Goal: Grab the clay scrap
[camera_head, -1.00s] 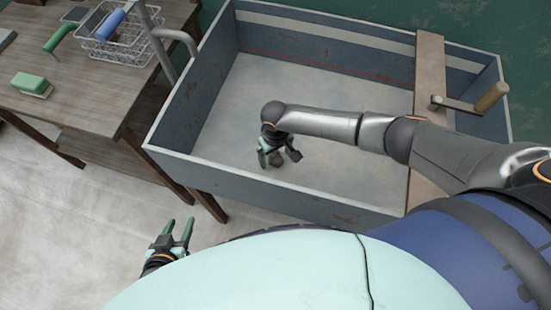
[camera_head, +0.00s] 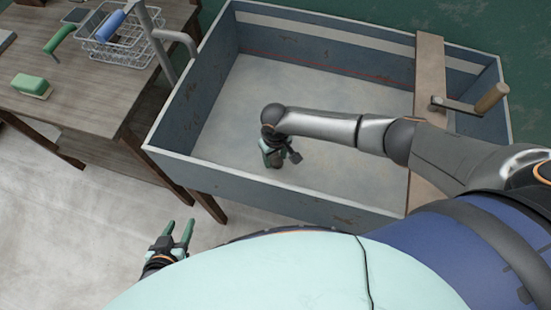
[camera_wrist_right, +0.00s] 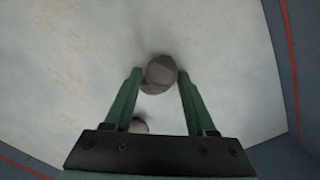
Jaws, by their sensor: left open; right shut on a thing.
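The clay scrap (camera_wrist_right: 159,74) is a rounded grey-brown lump. In the right wrist view it sits between the two green fingertips of my right gripper (camera_wrist_right: 160,76), which is shut on it. In the head view my right gripper (camera_head: 283,161) points down inside the blue-grey trough (camera_head: 342,202), low over the pale floor near the front wall. The scrap is hidden there by the gripper. Whether the scrap touches the floor I cannot tell. My left gripper (camera_head: 179,228) is open and empty, outside the trough in front of its left end.
Another small brownish lump (camera_wrist_right: 139,126) shows nearer my palm in the right wrist view, partly hidden. A board (camera_head: 429,75) crosses the trough's right side, with a wooden-handled tool (camera_head: 490,98).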

